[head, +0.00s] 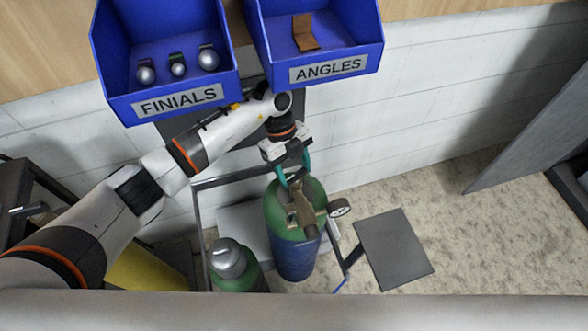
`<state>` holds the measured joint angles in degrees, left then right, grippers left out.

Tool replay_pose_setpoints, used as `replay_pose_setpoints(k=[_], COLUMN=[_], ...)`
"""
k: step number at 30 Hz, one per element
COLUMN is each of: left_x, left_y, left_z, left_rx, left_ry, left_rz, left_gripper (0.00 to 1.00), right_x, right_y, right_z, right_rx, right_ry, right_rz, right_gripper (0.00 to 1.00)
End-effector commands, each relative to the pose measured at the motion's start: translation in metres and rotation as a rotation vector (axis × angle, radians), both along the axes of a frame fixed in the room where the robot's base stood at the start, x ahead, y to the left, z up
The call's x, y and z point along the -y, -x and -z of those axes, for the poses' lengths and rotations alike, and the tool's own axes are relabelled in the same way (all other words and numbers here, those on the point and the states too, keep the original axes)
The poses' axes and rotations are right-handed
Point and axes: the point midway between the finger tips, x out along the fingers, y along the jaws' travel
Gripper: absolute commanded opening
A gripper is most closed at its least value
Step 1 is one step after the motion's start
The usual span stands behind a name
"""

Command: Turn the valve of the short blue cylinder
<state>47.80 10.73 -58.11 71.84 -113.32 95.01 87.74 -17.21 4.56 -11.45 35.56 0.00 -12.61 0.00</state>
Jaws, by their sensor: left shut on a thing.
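The short blue cylinder (297,258) stands upright at the lower middle of the head view, with a green shoulder and a blue body. Its brass-brown valve (303,205) sits on top, with a round gauge-like part (339,207) out to the right. My left gripper (294,178) reaches down from above with its teal fingers at the far end of the valve. It is shut on the valve, though the exact contact is small and partly hidden. My right gripper is not in view.
A green cylinder with a grey cap (228,259) stands close on the left. A metal cart frame (202,235) surrounds the cylinders. Blue bins labelled FINIALS (180,103) and ANGLES (330,69) hang above. A grey plate (394,248) lies right; the floor beyond is clear.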

Motion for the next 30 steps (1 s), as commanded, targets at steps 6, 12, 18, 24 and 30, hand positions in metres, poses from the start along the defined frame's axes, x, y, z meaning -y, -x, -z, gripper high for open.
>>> replay_pose_setpoints(k=[6,12,18,24,30], left_x=[0.001,0.001,0.002,0.002,0.002], left_y=[-0.002,-0.002,-0.002,-0.002,-0.002], left_z=[0.002,0.001,0.0,0.0,-0.001], left_rx=[0.003,0.002,0.002,0.001,0.002], left_ry=[-0.002,-0.001,0.0,0.0,0.001], left_rz=[0.152,0.27,0.344,0.374,0.377], left_gripper=[0.35,0.35,0.35,0.35,0.35], right_x=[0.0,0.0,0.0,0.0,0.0], right_y=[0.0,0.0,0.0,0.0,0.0], right_z=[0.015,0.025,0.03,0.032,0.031], right_rx=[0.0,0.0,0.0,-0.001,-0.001], right_ry=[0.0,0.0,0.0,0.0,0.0], right_rz=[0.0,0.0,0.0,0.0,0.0], right_gripper=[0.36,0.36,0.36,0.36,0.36])
